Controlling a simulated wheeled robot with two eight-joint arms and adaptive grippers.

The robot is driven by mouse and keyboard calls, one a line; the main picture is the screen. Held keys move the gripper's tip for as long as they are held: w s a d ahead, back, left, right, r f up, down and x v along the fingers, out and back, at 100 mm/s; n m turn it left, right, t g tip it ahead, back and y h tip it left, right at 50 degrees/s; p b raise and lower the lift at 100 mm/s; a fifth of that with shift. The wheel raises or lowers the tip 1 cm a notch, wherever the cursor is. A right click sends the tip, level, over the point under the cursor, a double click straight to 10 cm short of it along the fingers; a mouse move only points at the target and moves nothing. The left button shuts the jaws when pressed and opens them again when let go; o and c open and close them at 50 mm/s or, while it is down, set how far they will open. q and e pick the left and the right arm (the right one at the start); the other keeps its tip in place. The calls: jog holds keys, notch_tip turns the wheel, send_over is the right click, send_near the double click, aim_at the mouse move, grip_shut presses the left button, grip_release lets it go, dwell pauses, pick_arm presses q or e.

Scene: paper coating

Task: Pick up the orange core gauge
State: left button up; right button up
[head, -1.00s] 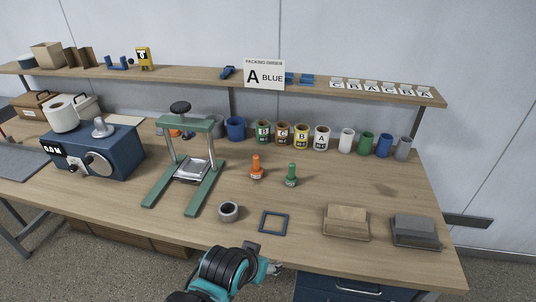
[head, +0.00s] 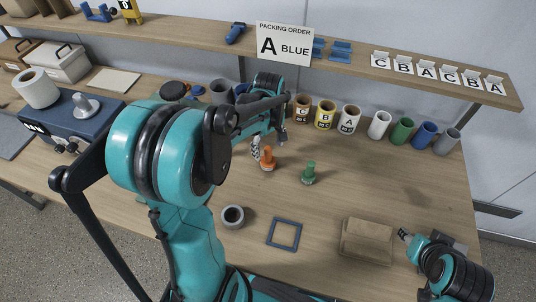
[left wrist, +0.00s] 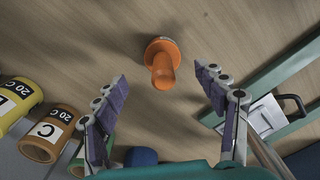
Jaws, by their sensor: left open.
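The orange core gauge (head: 267,160) stands on the table, left of a green gauge (head: 309,174). In the left wrist view the orange gauge (left wrist: 161,64) has a round wide base and a narrower handle pointing toward the camera. My left gripper (head: 269,149) is open and empty, with its fingers at either side of the gauge. In the left wrist view, the gauge shows between and slightly beyond the open fingertips (left wrist: 160,76); I see no contact. My right gripper (head: 405,236) is at the lower right, beside a beige block; its jaw opening is unclear.
A grey ring (head: 232,215) and a blue square frame (head: 285,234) lie in front. A row of cups, including a yellow one (head: 325,115), stands behind. My left arm hides most of the green press, which shows in the left wrist view (left wrist: 277,75).

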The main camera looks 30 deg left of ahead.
aim_at(268, 160)
pick_arm(q)
notch_tip(268, 160, down, 2)
jog(key=shift+s+b, duration=0.15)
jog(key=shift+b, duration=0.2)
notch_tip(268, 160, down, 5)
jog(key=shift+s+d+r+b, duration=0.1)
jog(key=shift+r+b, duration=0.05)
jog(key=shift+b, duration=1.05)
jog(key=shift+r, duration=0.1)
jog(key=shift+c, duration=0.5)
jog(key=c, duration=1.1)
